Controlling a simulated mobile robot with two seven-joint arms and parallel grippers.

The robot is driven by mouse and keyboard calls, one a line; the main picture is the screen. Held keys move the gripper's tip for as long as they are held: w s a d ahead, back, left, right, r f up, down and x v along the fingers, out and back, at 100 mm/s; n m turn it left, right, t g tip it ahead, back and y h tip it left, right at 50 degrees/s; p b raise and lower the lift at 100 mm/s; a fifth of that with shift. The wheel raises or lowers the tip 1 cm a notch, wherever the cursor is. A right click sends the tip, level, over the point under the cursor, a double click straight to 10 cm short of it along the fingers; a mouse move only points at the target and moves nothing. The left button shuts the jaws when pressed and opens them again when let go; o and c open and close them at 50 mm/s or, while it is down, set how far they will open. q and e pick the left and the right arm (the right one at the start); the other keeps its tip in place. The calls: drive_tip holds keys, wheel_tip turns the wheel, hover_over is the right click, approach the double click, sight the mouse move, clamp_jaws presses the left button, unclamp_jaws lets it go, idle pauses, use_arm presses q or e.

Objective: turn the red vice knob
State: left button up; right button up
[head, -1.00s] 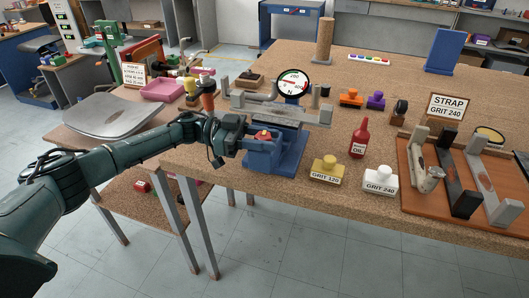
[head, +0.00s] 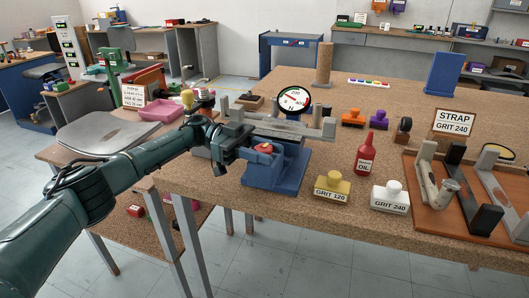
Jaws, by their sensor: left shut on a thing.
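The blue vice (head: 275,172) stands at the near left edge of the cork-topped workbench, with a grey clamped bar across its top. The red vice knob (head: 264,148) shows on the vice's near side, partly covered by my gripper. My left gripper (head: 252,150) reaches in from the left and is shut on the red knob; its fingertips are partly hidden. A round dial (head: 293,101) with a needle stands behind the vice. My right gripper is not in view.
A red oil bottle (head: 365,153), a yellow grit block (head: 332,187) and a white grit block (head: 391,195) stand right of the vice. A brown board (head: 420,220) with clamped strips lies further right. A pink tray (head: 160,108) is at the left.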

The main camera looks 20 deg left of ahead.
sight(265, 148)
use_arm(q)
drive_tip(key=o, duration=1)
drive_tip(key=shift+s+d+f, duration=0.1)
drive_tip(key=shift+s+d, duration=0.05)
drive_tip(key=shift+s, duration=0.1)
drive_tip(key=shift+r, duration=0.45)
wheel_tip(265, 148, up, 9)
drive_tip(key=shift+r, duration=0.1)
